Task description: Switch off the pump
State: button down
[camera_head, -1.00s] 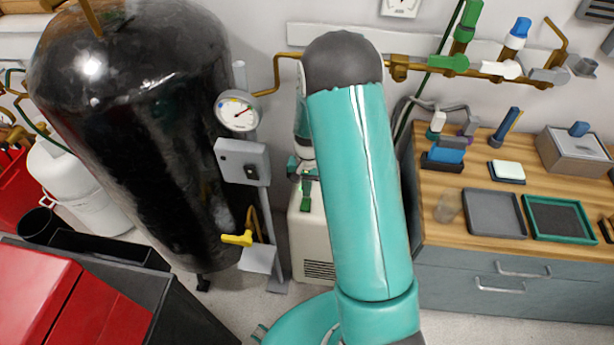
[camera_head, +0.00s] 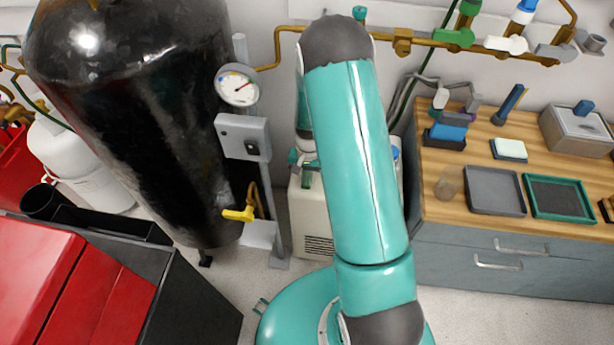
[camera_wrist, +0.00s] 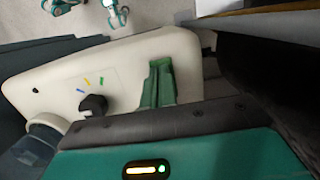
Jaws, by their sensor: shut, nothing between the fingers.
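A cream box that looks like the pump (camera_head: 312,212) stands on the floor between the black tank and the workbench, partly hidden behind my arm. In the wrist view the pump (camera_wrist: 150,60) shows a black knob (camera_wrist: 94,105) with yellow, blue and green marks beside it. My gripper (camera_wrist: 161,66) is shut and empty, its dark green fingers in front of the pump's face, right of the knob and apart from it. In the head view my gripper (camera_head: 306,179) is small, over the pump's upper part. I cannot tell whether the fingers touch the pump.
A black tank (camera_head: 130,120) with a gauge (camera_head: 237,86) and yellow-handled valve (camera_head: 239,214) stands left. A workbench (camera_head: 448,207) with trays is at right. Brass pipes (camera_head: 400,40) run along the wall. A clear bluish cylinder (camera_wrist: 35,145) sits left of the knob.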

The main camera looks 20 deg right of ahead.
jog(key=shift+f, duration=0.1)
jog(key=shift+w+d, duration=0.5)
jog(key=shift+w, duration=0.25)
jog(key=shift+r, duration=0.25)
notch_tip(320, 180, up, 14)
jog(key=w+d, duration=0.1)
jog(key=shift+w+f, duration=0.15)
jog(key=shift+w, duration=0.2)
jog(key=shift+s+d, duration=0.1)
